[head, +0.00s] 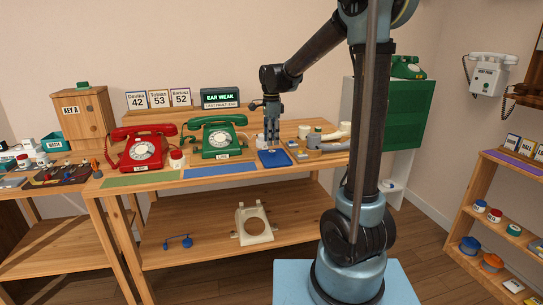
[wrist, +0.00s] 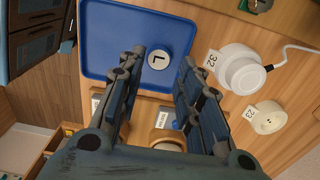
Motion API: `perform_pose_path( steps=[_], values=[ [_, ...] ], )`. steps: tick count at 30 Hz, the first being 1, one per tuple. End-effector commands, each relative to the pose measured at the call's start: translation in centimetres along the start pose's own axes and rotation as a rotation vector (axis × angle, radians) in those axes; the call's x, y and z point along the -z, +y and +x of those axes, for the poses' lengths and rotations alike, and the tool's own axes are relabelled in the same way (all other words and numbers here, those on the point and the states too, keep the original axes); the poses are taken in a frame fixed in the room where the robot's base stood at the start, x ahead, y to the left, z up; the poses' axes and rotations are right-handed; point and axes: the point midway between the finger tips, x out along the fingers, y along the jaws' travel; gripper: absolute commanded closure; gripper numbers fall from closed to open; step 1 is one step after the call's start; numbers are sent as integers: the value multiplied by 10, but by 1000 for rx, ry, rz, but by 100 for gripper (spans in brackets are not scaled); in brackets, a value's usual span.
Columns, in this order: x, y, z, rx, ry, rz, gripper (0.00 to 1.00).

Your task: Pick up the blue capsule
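My gripper (head: 271,142) points down over the workbench, at the blue tray (head: 274,158). In the wrist view its fingers (wrist: 162,62) are apart, with nothing clamped between them. A pale round disc marked "L" (wrist: 158,58) lies on the blue tray (wrist: 110,30) and shows between the fingertips. I cannot tell whether this disc is the top of the blue capsule; no other piece shows clearly as a blue capsule. A small labelled grey-blue piece (wrist: 167,119) shows lower between the fingers, partly hidden by them.
A white round part tagged 32 (wrist: 242,74) and a cream one tagged 23 (wrist: 267,118) sit right of the tray. A red phone (head: 138,148) and green phone (head: 217,138) stand left. The blue mat (head: 222,169) is bare. A right shelf holds blue (head: 469,246) and orange (head: 491,262) jars.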

Motion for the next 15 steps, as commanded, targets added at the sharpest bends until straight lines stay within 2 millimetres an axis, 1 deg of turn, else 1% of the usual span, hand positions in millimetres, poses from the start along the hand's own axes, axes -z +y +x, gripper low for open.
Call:
perform_pose_path(
  steps=[4, 10, 15],
  values=[
    [1, 0, 12, 0, 0, 0, 67],
    [3, 0, 38, 0, 0, 0, 67],
    [3, 1, 50, 0, 0, 0, 67]
  ],
)
